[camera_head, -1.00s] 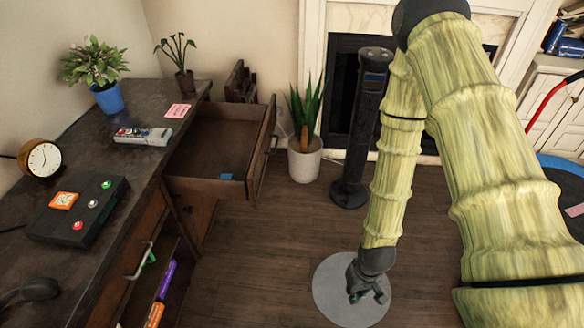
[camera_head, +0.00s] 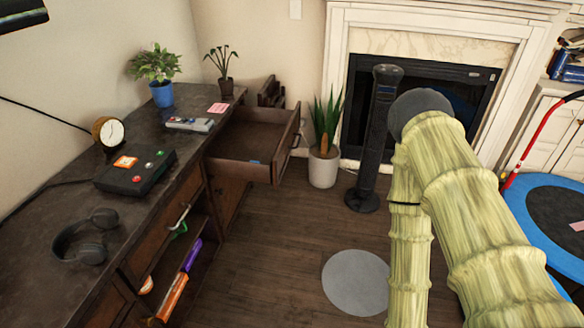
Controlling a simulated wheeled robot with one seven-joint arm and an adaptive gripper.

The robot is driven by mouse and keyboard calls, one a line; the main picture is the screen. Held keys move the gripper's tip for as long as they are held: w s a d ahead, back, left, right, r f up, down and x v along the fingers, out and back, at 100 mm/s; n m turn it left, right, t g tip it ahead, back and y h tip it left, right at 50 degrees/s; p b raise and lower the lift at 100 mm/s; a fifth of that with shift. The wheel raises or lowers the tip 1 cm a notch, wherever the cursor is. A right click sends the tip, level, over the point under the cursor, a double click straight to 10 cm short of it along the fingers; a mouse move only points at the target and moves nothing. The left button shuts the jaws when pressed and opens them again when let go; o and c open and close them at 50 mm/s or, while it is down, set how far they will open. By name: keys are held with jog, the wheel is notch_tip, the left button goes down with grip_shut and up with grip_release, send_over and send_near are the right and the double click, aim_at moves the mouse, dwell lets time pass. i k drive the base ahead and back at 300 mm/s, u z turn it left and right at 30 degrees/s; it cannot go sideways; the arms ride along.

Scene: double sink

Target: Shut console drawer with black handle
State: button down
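A wooden console (camera_head: 150,200) runs along the left wall. Its far drawer (camera_head: 276,165) is pulled well out into the room, with a small blue item (camera_head: 255,162) inside it. A handle (camera_head: 297,140) shows on that drawer's front, too small for me to be sure of its colour. A nearer closed drawer front has a metal handle (camera_head: 180,217). My arm hangs down on the right, apart from the console. My gripper is below the bottom edge of the picture, so its state is hidden.
A potted plant (camera_head: 323,168) and a black tower fan (camera_head: 372,150) stand beyond the open drawer. A grey round disc (camera_head: 356,283) lies on the floor. A blue-rimmed trampoline (camera_head: 535,215) is at the right. The floor (camera_head: 270,240) before the console is mostly clear.

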aim_at(268, 136)
jog(key=u, duration=0.3)
jog(key=k, duration=0.2)
jog(key=z, duration=0.9)
jog(key=i, duration=1.35)
jog(key=u, duration=0.8)
